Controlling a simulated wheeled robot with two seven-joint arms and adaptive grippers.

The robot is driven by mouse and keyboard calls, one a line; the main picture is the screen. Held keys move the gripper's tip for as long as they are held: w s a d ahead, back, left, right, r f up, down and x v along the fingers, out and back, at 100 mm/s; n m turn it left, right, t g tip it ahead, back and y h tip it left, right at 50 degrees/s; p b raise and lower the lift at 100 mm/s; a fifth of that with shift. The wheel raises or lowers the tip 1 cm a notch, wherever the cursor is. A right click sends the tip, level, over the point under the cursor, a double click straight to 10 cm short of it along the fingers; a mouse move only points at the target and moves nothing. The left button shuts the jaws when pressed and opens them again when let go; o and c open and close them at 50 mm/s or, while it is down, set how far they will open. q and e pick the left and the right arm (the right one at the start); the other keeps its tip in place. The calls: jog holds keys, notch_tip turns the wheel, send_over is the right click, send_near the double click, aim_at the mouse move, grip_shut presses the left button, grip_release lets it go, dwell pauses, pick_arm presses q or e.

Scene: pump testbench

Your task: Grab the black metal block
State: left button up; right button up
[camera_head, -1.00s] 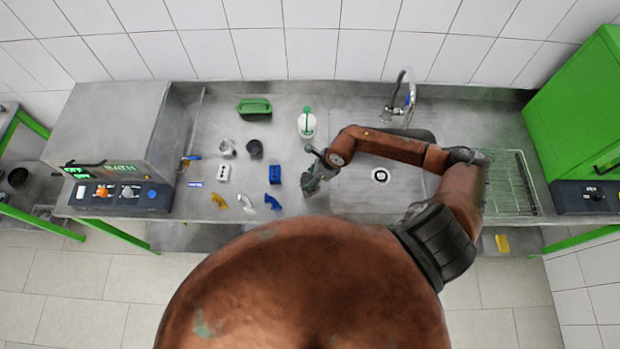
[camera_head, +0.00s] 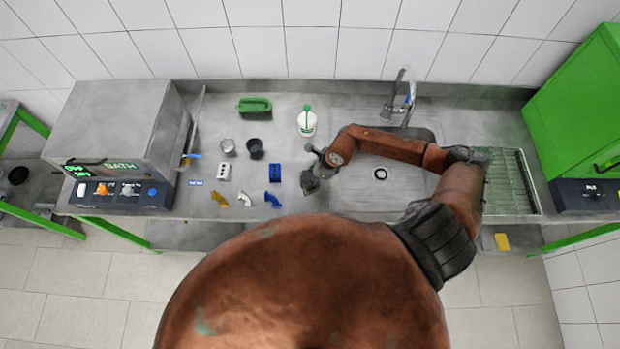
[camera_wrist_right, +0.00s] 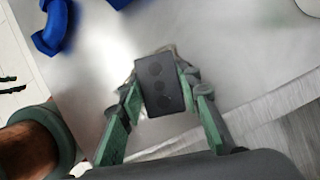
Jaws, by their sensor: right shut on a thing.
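The black metal block (camera_wrist_right: 161,84) sits between the green-padded fingers of my right gripper (camera_wrist_right: 160,100) in the right wrist view. In the head view my right gripper (camera_head: 310,183) is low over the bench, left of the sink and right of the blue parts. The gripper is shut on the block, which I cannot separate clearly from the fingers there. My left gripper is not in view.
Left of the gripper are a blue block (camera_head: 275,173), a blue elbow (camera_head: 272,200), a white block (camera_head: 223,172), a white elbow (camera_head: 244,199) and a black cup (camera_head: 255,149). A white bottle (camera_head: 307,122) stands behind. The sink (camera_head: 380,195) is to the right.

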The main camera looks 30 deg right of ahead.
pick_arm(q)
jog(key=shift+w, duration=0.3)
pick_arm(e)
grip_shut()
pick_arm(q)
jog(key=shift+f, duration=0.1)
pick_arm(e)
jog(key=shift+r, duration=0.15)
